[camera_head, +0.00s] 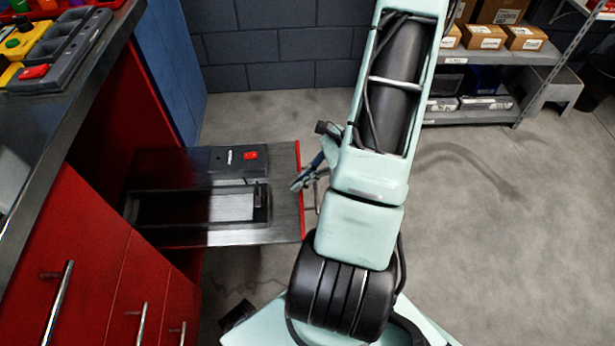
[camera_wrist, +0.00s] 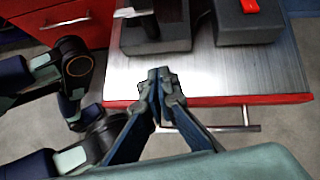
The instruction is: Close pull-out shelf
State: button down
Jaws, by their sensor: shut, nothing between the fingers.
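The pull-out shelf (camera_head: 284,190) is a dark metal board with a red front edge, extended to the right out of the red cabinet in the head view. In the wrist view its bare metal top (camera_wrist: 200,77) and red front edge (camera_wrist: 225,101) show, with a metal handle (camera_wrist: 235,128) below. My gripper (camera_head: 296,187) is at the shelf's front edge. In the wrist view my gripper (camera_wrist: 160,74) is shut and empty, its tips overlapping the front edge in the picture. I cannot tell whether they touch it.
A dark case with a red item (camera_head: 251,155) and a dark tray (camera_head: 155,208) lie on the shelf. The red cabinet (camera_head: 95,265) with handled drawers stands at left, under a worktop (camera_head: 75,110). A grey storage rack (camera_head: 480,115) stands at back right. The floor (camera_head: 500,230) at right is clear.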

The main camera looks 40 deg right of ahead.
aim_at(267, 201)
jog(key=b+x, duration=0.1)
jog(key=x, duration=0.3)
jog(key=shift+f, duration=0.15)
jog(key=shift+w+a+b, duration=0.2)
jog(key=shift+w+a, duration=0.05)
jog(key=shift+a, duration=0.35)
jog(key=shift+w+a+b, duration=0.15)
jog(key=shift+w+a, duration=0.1)
jog(key=shift+a, duration=0.3)
jog(key=shift+w+a, duration=0.15)
jog(key=shift+a, duration=0.15)
jog(key=shift+w+a+r, duration=0.15)
jog(key=shift+a+r, duration=0.05)
jog(key=shift+a, duration=0.15)
